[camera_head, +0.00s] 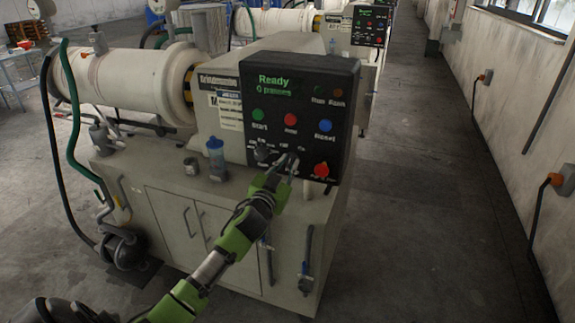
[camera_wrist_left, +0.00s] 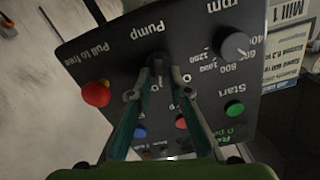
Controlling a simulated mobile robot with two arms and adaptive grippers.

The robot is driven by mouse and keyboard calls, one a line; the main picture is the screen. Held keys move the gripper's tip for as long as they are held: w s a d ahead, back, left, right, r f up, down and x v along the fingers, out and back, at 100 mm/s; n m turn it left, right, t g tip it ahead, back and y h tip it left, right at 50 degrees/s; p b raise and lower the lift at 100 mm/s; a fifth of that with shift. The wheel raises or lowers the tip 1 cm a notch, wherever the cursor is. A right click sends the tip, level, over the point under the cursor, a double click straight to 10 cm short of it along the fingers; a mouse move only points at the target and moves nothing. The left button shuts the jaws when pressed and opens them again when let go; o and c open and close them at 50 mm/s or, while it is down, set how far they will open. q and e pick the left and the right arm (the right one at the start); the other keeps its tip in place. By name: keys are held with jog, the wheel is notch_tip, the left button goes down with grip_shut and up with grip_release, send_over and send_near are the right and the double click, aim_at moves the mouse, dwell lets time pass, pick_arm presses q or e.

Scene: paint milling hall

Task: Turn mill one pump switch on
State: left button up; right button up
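Mill one's black control panel (camera_head: 300,110) reads "Ready" and "0 passes" in green. In the wrist view the panel (camera_wrist_left: 110,60) is upside down, with the word "Pump" above my fingertips. The dark pump switch (camera_wrist_left: 153,62) shows at the fingertips of my left gripper (camera_wrist_left: 160,76), mostly covered by them; its setting cannot be read. In the head view the left gripper (camera_head: 286,164) is at the panel's lower row. My right gripper is not in view.
The rpm knob (camera_wrist_left: 235,46) and the red pull-to-free button (camera_wrist_left: 96,93) flank the switch. Green (camera_head: 258,115), red (camera_head: 290,119) and blue (camera_head: 325,126) buttons sit above. A blue-lidded bottle (camera_head: 216,158) stands on the cabinet top. The aisle at right is clear.

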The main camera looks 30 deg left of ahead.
pick_arm(q)
grip_shut()
jog(key=shift+m, duration=1.6)
jog(key=shift+o, duration=2.3)
grip_release()
jog(key=shift+d, duration=0.1)
jog(key=v, duration=1.2)
